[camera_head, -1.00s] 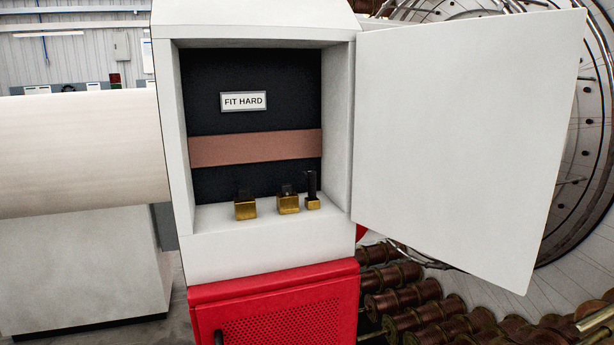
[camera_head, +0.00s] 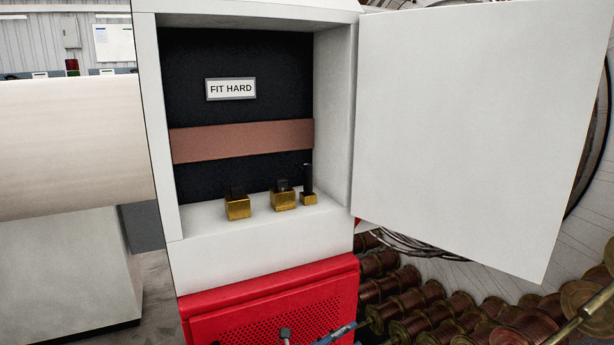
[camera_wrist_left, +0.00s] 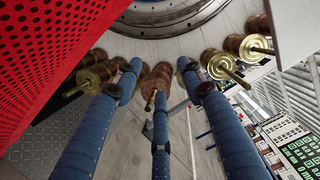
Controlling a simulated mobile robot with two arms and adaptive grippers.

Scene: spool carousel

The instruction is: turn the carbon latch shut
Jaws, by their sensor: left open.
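In the head view, an open white cabinet (camera_head: 255,250) holds brass blocks on its floor. Two wider blocks, the left one (camera_head: 238,209) and the middle one (camera_head: 284,201), carry short dark pieces. A small brass block (camera_head: 309,199) at the right bears a tall, thin, upright dark piece (camera_head: 308,179). I cannot tell which part is the carbon latch. My left gripper (camera_wrist_left: 162,76) is open, its three blue fingers spread and empty, beside a red perforated panel. Blue and grey finger-like parts (camera_head: 338,332) show at the head view's bottom edge, below the blocks. My right gripper is not identifiable.
The white door (camera_head: 475,140) stands open to the right. A red perforated base (camera_head: 270,310) is under the cabinet. Rows of copper spools (camera_head: 425,305) lie lower right. A "FIT HARD" plate (camera_head: 231,89) and a copper-coloured band (camera_head: 243,140) are on the cabinet's back.

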